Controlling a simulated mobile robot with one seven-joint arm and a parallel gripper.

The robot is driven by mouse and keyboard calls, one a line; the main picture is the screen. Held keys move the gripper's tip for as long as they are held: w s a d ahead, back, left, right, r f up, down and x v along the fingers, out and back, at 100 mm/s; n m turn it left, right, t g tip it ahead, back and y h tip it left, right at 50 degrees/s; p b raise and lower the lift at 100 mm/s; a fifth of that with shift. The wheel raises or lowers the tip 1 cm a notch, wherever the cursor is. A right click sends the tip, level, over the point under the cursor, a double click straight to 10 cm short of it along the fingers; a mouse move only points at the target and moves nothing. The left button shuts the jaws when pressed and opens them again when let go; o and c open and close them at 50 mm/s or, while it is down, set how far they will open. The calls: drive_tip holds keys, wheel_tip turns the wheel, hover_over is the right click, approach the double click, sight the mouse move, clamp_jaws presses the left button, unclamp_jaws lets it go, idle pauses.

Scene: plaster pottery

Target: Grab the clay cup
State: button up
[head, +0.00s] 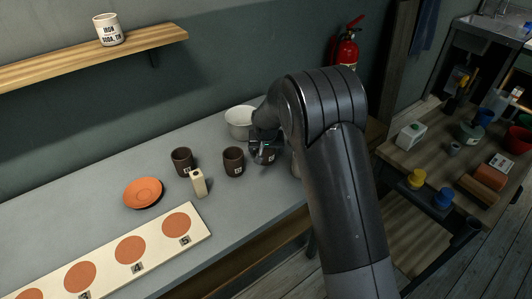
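Two dark brown cups with small pale labels stand upright on the grey table, the left cup (182,161) and the middle cup (233,162). My gripper (263,152) is low over the table, just right of the middle cup and apart from it. Another dark, labelled cup-like shape (268,157) shows at my gripper, mostly hidden by it. I cannot tell whether the fingers are around it or touching it, or which cup is the clay cup.
A pale bowl (239,122) stands behind my gripper. A small cream bottle (199,183), an orange saucer (143,192) and a numbered board with orange discs (205,235) lie to the left. A wall shelf (60,63) holds a white labelled jar (108,29). A cluttered side table (425,158) stands right.

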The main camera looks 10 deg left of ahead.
drive_tip(key=c, duration=1.2)
drive_tip(key=shift+r, duration=0.15)
